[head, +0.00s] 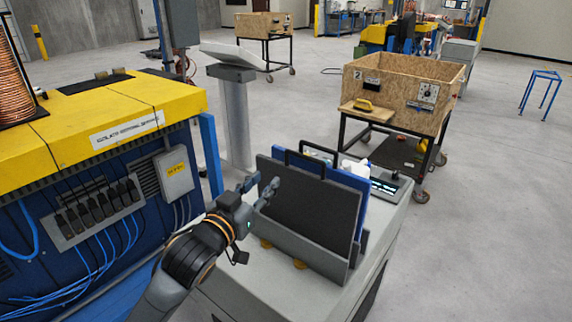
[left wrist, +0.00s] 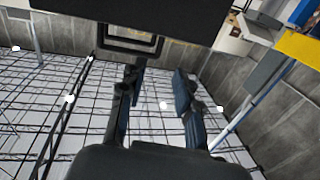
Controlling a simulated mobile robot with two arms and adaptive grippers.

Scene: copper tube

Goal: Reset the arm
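My left arm comes in from the bottom left in the head view. Its gripper (head: 262,187) is in front of the left part of a dark grey panel that stands in a rack. Whether a finger touches the panel I cannot tell. My right arm and gripper are not in view.
The dark panel (head: 305,212) stands upright with a blue one (head: 352,180) behind it on a grey cabinet (head: 378,245). A yellow and blue machine (head: 85,140) with a copper coil (head: 10,85) is at left. A wooden crate (head: 390,92) stands behind right.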

